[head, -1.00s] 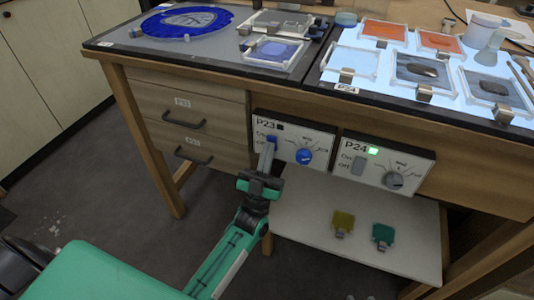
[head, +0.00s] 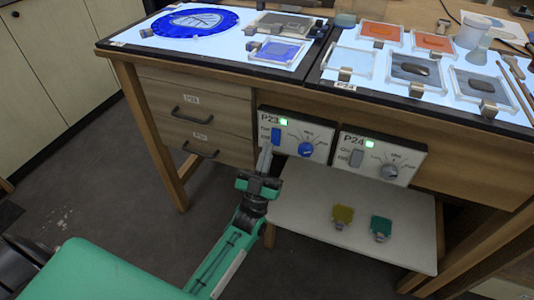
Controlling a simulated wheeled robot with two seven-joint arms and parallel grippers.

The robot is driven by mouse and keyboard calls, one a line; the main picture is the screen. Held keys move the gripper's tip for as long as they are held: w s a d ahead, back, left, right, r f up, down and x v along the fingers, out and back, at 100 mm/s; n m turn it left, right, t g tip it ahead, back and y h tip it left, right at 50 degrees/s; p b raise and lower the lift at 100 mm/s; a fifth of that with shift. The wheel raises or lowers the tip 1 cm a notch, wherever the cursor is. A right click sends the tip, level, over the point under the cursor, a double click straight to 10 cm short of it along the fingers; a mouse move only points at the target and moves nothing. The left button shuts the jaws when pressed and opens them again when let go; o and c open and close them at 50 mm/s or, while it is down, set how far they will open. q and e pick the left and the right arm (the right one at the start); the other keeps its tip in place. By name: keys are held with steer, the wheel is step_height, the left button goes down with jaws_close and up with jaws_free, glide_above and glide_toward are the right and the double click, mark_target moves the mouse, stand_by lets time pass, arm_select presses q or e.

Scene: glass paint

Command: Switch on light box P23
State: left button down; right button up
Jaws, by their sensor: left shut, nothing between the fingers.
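The P23 control panel (head: 319,147) is on the front of the bench, with a blue rocker switch (head: 276,136), a blue knob (head: 306,149) and a lit green lamp (head: 284,122). The P23 light box (head: 222,54) at the top left glows white around the blue round glass piece (head: 192,22). My left gripper (head: 266,147) is shut and empty, its tips just below and left of the blue switch. I cannot tell whether the tips touch the panel. My right gripper is not in view.
The P24 panel (head: 379,158), also with a green lamp, is to the right. The P24 light box (head: 345,88) is lit and holds several framed glass pieces. A shelf (head: 305,222) below carries a yellow tag (head: 343,214) and a green tag (head: 381,226). Drawers (head: 187,112) are on the left.

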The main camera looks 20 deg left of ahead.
arm_select(q)
steer(key=s+f, duration=0.6)
steer(key=s, duration=0.2)
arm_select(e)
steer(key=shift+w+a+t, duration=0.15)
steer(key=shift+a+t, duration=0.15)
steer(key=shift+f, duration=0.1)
